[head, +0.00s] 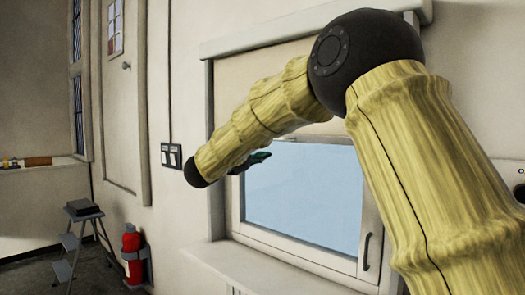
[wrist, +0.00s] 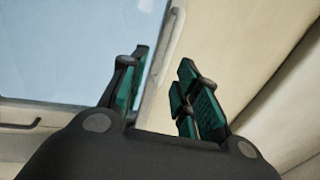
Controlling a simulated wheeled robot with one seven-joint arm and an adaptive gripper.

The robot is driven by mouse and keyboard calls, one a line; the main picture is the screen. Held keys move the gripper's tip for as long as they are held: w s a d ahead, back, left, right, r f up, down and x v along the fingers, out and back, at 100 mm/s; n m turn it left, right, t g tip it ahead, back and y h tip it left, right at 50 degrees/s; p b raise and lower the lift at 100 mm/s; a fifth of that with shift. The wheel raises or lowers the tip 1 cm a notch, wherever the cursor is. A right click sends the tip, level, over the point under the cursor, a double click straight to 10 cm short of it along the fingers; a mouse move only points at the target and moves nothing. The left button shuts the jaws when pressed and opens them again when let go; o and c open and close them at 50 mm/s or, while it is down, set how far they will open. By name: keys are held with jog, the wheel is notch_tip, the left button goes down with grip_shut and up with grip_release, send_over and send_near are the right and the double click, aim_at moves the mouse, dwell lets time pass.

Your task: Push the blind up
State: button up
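The blind (head: 238,82) is a plain beige sheet covering the upper part of the window. My arm hides much of it, and its lower edge shows only partly, just above the bare glass (head: 305,190). My gripper (head: 262,156) is in front of the window, around the height of the blind's lower edge. Its dark teal fingers are mostly behind my arm there. In the wrist view the two fingers (wrist: 161,88) stand apart with nothing between them. Glass is at the left of that view and pale surfaces at the right. I cannot tell whether the fingers touch the blind.
The window frame has a dark handle (head: 366,252) at lower right. A sill (head: 265,268) juts out below. A fire extinguisher (head: 132,255) hangs on the wall at left, beside a grey step ladder (head: 82,235). Light switches (head: 171,155) are left of the window.

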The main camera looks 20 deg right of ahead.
jog(key=shift+b+v, duration=0.75)
jog(key=shift+v, duration=1.3)
jog(key=shift+b, duration=0.3)
jog(key=shift+w+p, duration=0.1)
jog(key=shift+p, duration=0.2)
notch_tip(320, 180, down, 4)
jog(key=w+n+t+y+p, duration=0.1)
jog(key=n+t+y+p, duration=0.3)
jog(key=p, duration=0.7)
jog(key=s+d+r+n+t+y+p, duration=0.1)
jog(key=s+d+r+y+p, duration=0.25)
jog(key=p, duration=0.55)
jog(key=shift+h, duration=0.95)
jog(key=p+x, duration=0.1)
jog(key=x, duration=0.2)
jog(key=r+p+x, duration=0.1)
jog(key=p+x, duration=0.1)
jog(key=x, duration=0.2)
jog(key=r+p+x, duration=0.1)
jog(key=p+x, duration=0.1)
jog(key=x, duration=0.1)
jog(key=shift+w, duration=0.15)
